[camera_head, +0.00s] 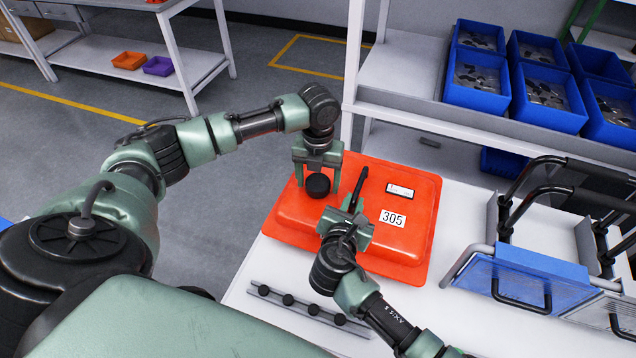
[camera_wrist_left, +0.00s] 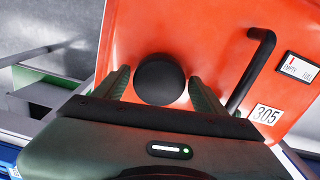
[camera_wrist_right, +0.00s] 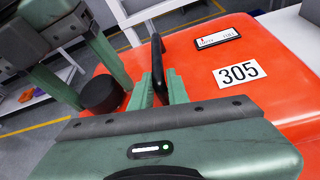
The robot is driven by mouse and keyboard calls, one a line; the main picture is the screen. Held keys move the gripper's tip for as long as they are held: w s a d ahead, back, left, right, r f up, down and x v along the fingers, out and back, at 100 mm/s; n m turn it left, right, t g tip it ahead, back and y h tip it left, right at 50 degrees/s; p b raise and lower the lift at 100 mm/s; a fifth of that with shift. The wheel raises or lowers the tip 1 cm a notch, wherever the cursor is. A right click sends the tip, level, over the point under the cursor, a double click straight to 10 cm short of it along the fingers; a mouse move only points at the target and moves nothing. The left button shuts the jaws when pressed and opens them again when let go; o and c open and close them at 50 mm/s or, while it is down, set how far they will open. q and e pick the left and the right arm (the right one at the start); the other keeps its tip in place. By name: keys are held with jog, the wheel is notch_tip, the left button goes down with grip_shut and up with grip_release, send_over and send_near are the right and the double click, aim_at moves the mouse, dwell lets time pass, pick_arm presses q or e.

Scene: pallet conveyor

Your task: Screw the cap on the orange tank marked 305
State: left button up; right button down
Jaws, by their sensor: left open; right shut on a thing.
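The orange tank (camera_head: 410,246) lies on the white table, its label 305 (camera_head: 393,219) facing up; it also shows in the right wrist view (camera_wrist_right: 250,110). A black round cap (camera_head: 318,185) sits at the tank's far left part. My left gripper (camera_head: 318,178) is open, with its fingers on either side of the cap, as the left wrist view shows (camera_wrist_left: 160,82). I cannot tell whether the fingers touch it. My right gripper (camera_wrist_right: 162,88) is shut on the tank's black handle (camera_wrist_right: 158,60), beside the cap and label.
A rail with several black knobs (camera_head: 308,308) lies at the table's front. Blue-panelled metal racks (camera_head: 528,272) stand on the right. Blue bins (camera_head: 548,95) with parts fill the shelf behind. Bare table (camera_head: 450,212) lies between the tank and racks.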

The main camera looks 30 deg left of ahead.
pick_arm(q)
jog(key=n, duration=0.5)
jog(key=shift+n, duration=0.3)
jog(key=n, duration=0.6)
jog(key=shift+n, duration=0.3)
jog(key=c, duration=1.4)
jog(key=shift+m, duration=1.1)
